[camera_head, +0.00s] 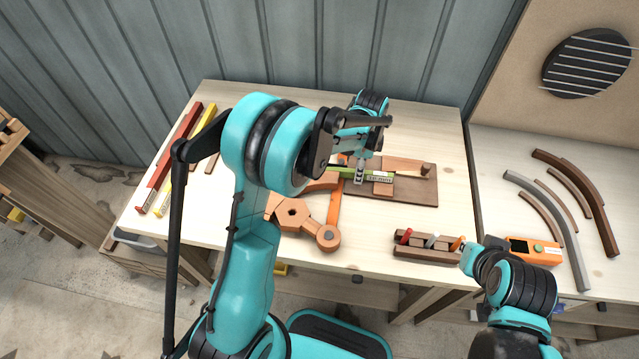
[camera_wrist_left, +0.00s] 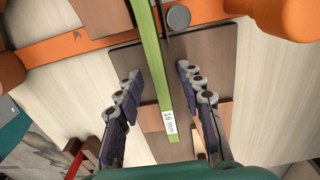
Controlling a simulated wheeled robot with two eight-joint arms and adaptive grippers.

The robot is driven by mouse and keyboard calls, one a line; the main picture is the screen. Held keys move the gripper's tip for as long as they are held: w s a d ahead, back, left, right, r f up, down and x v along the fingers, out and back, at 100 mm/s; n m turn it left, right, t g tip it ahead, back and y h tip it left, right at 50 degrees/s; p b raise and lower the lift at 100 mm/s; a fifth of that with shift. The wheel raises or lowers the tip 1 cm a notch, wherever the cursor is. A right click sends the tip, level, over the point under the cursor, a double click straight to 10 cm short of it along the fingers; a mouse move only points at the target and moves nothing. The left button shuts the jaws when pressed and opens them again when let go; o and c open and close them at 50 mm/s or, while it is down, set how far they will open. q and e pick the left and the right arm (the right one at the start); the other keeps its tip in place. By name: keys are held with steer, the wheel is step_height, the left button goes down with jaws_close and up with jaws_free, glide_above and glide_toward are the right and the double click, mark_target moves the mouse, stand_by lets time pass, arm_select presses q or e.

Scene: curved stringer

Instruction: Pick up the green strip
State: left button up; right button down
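The green strip (camera_head: 345,171) lies over the brown wooden board on the workbench, partly hidden behind my left gripper. In the left wrist view the green strip (camera_wrist_left: 151,50) runs down the middle and carries a white "16 mm" label near its end. My left gripper (camera_head: 360,176) is above the strip; in the left wrist view the left gripper (camera_wrist_left: 160,74) has its two fingers spread, one on each side of the strip, with gaps visible. My right gripper (camera_head: 470,256) is at the bench's front right, small and partly hidden by its arm.
The brown board (camera_head: 415,192) carries wooden blocks. An orange clamp-like tool (camera_head: 320,232) lies in front. A wooden holder (camera_head: 425,254) with coloured sticks stands beside my right gripper. Red (camera_head: 172,158) and yellow (camera_head: 200,130) strips lie at left. Curved pieces (camera_head: 590,200) lie on the right table.

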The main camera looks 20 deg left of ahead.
arm_select(q)
steer(key=shift+f, duration=0.55)
steer(key=shift+r, duration=0.1)
jaws_close()
